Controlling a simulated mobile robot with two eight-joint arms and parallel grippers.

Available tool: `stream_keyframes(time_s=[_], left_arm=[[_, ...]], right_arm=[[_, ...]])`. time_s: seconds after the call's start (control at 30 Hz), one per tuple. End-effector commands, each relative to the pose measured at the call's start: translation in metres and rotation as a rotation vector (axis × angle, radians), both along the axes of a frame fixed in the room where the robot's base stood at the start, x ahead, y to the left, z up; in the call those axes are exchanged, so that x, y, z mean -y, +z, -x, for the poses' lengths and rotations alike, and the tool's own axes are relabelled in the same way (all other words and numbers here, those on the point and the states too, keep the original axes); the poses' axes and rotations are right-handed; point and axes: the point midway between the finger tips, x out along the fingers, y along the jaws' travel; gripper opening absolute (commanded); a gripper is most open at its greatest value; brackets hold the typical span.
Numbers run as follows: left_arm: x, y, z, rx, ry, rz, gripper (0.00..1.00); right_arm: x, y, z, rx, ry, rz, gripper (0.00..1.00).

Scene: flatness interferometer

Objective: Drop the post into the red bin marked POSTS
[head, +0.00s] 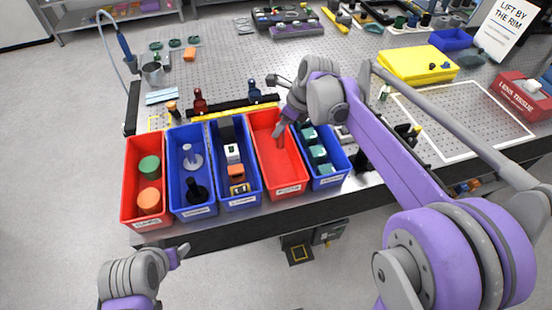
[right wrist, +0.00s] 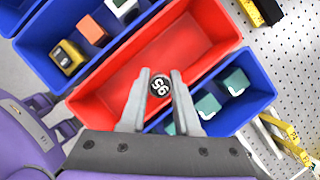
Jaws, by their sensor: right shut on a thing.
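The post (right wrist: 160,86) shows end-on in the right wrist view as a dark round end with white figures on it. My right gripper (right wrist: 161,78) is shut on it, one finger on each side. In the head view the right gripper (head: 285,122) is over the red bin (head: 266,158), the second bin from the right, with a small white label on its front. The post is over this bin's floor, which looks empty. How high its lower end is, I cannot tell. My left gripper (head: 177,256) is low at the left, off the table's front edge; its jaws are unclear.
A blue bin with teal blocks (head: 330,168) adjoins on the right. Blue bins (head: 240,203) (head: 196,212) with small parts and another red bin (head: 148,224) with green and orange cylinders stand left. Behind is a perforated table (head: 225,60).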

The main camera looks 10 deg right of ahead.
Motion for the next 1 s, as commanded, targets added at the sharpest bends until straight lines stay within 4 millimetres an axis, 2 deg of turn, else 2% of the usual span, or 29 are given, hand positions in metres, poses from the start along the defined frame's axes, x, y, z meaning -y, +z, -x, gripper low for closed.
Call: stream_keyframes(time_s=[0.03, 0.1, 0.4, 0.43, 0.6, 0.63, 1.0], left_arm=[[0.0000, -0.0063, 0.0031, -0.006, 0.000, 0.000, 0.70], [0.0000, -0.0091, 0.0043, -0.008, 0.000, 0.000, 0.70], [0.0000, -0.0090, 0.0042, -0.008, 0.000, 0.000, 0.70], [0.0000, -0.0089, 0.0043, -0.008, 0.000, 0.000, 0.70], [0.0000, -0.0090, 0.0042, -0.008, 0.000, 0.000, 0.70], [0.0000, -0.0090, 0.0042, -0.008, 0.000, 0.000, 0.70], [0.0000, -0.0089, 0.0042, -0.008, 0.000, 0.000, 0.70]], right_arm=[[-0.0002, -0.0088, 0.0011, -0.002, 0.000, -0.001, 0.00], [-0.0002, -0.0132, 0.0008, -0.001, 0.000, 0.000, 0.00], [-0.0002, -0.0143, -0.0002, 0.001, 0.001, 0.000, 0.00], [-0.0002, -0.0142, -0.0002, 0.001, 0.001, 0.000, 0.32], [-0.0001, -0.0143, -0.0001, 0.001, 0.001, 0.000, 0.63], [-0.0001, -0.0143, -0.0001, 0.001, 0.001, 0.000, 0.66], [0.0018, -0.0090, 0.0015, 0.000, 0.000, 0.000, 0.66]])
